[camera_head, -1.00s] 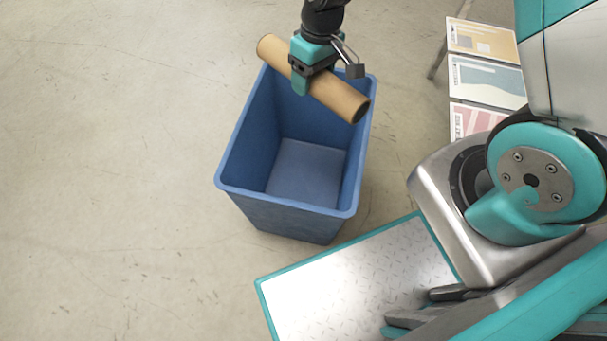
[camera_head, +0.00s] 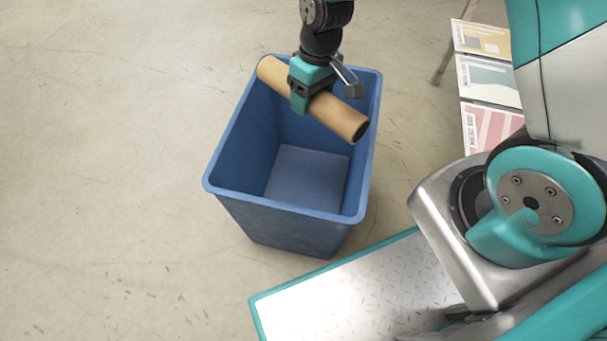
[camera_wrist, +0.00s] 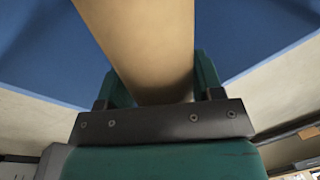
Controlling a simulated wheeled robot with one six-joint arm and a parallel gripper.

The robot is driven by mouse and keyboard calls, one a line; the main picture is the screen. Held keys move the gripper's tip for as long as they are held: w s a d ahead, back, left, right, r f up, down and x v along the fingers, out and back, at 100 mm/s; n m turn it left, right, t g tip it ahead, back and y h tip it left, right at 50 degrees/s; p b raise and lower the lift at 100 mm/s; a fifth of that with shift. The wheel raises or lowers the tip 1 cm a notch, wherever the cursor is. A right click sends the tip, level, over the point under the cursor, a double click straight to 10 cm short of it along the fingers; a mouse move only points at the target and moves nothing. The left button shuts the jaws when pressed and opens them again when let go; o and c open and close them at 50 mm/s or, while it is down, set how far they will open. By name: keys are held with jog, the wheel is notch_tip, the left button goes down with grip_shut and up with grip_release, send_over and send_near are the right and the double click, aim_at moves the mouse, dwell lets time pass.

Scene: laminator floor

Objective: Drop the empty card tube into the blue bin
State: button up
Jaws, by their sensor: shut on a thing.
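The brown card tube (camera_head: 336,115) is held crosswise in my gripper (camera_head: 300,100), over the far part of the blue bin (camera_head: 290,212). The tube's right end is open and hollow. The bin is upright and open-topped on the floor, and its visible inside is empty. In the wrist view the tube (camera_wrist: 145,45) lies between the two teal fingers of my gripper (camera_wrist: 158,85), with blue bin walls (camera_wrist: 40,55) beyond it. The tube's exact height above the rim is hard to tell.
Several printed sheets (camera_head: 490,80) lie on a surface at the upper right. My metal-plated base (camera_head: 350,295) is close to the bin's near side. The concrete floor (camera_head: 100,170) on the left is clear.

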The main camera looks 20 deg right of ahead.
jog(key=o, duration=0.8)
jog(key=r+p, duration=0.2)
jog(key=r, duration=0.3)
jog(key=d+r+p, duration=0.1)
jog(key=r+p, duration=0.2)
jog(key=r, duration=0.3)
jog(key=w+d+r+p, duration=0.1)
jog(key=r+p, duration=0.1)
jog(key=r, duration=0.4)
jog(key=shift+d+r, duration=0.15)
jog(key=shift+d, duration=0.1)
jog(key=s+a+r+n+y, duration=0.1)
jog(key=s+a+r, duration=0.2)
jog(key=s+r, duration=0.45)
jog(key=s+a+r+n+y, duration=0.15)
jog(key=s+a+r, duration=0.25)
jog(key=s, duration=0.7)
jog(key=shift+t, duration=0.4)
jog(key=r+p, duration=3.3)
jog(key=shift+s, duration=0.3)
